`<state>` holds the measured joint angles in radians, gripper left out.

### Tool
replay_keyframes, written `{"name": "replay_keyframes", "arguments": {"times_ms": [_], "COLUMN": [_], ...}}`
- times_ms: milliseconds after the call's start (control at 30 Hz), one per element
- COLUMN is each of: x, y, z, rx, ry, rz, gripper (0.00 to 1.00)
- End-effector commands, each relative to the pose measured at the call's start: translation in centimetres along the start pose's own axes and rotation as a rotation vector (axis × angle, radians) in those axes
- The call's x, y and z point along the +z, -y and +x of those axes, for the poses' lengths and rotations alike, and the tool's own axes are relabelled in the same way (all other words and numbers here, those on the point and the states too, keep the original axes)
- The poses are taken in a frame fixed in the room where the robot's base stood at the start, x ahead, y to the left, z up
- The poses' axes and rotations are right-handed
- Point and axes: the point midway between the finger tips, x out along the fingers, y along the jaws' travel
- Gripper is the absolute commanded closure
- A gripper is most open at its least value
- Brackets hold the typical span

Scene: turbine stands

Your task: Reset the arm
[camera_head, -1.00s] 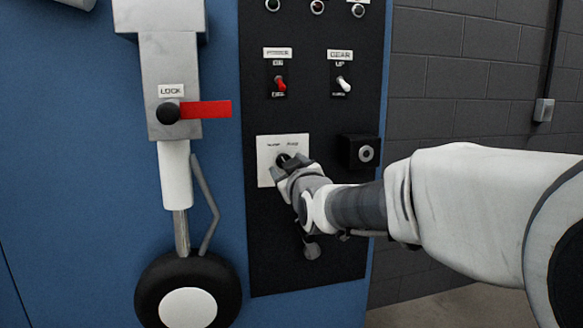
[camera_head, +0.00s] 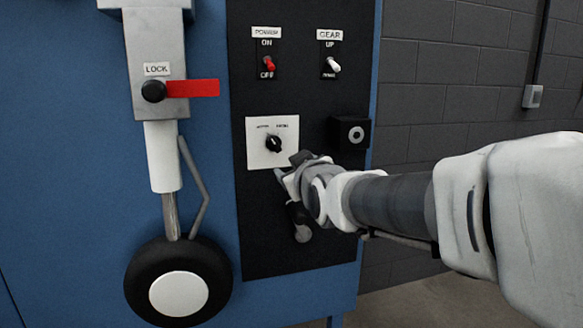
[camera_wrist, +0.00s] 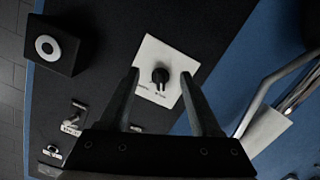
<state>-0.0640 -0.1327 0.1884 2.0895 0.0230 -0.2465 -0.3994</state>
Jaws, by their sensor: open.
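My gripper (camera_head: 287,170) is in front of the black control panel (camera_head: 262,208), just below and right of a black rotary knob (camera_head: 273,144) on a white plate (camera_head: 256,158). In the wrist view my gripper (camera_wrist: 161,72) shows two dark fingers spread apart and empty. The knob (camera_wrist: 160,76) and its plate (camera_wrist: 152,52) appear between and beyond the fingertips, and the knob is not held. My arm (camera_head: 395,205) reaches in from the right. A dark handle with a round grey end (camera_head: 303,233) is partly hidden below my gripper.
A black box with a round grey button (camera_head: 351,134) stands out right of the knob, close above my arm. POWER (camera_head: 268,65) and GEAR (camera_head: 333,67) switches are higher up. A landing-gear leg with a wheel (camera_head: 178,282) and red lock tab (camera_head: 192,88) is at left.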

Motion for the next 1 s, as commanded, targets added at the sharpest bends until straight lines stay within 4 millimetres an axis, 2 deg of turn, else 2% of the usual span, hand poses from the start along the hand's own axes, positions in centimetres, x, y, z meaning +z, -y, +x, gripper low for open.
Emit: {"name": "replay_keyframes", "arguments": {"times_ms": [33, 167, 333, 500, 667, 733, 1000], "x": [1.3, 6.1, 12.4, 18.0, 22.1, 19.9, 13.9], "y": [-0.5, -1.0, -0.8, 0.5, 2.5, 1.6, -1.0], "z": [-1.8, -6.9, -14.6, -22.3, -29.0, -29.6, -30.4], "rx": [-0.002, -0.012, -0.007, 0.006, 0.018, 0.018, 0.015], "ry": [0.062, 0.264, 0.526, 0.761, 0.955, 0.969, 0.967], "rz": [0.021, 0.107, 0.244, 0.388, 0.514, 0.521, 0.517], "gripper": [0.35, 0.35, 0.35, 0.35, 0.35, 0.35, 0.35]}}
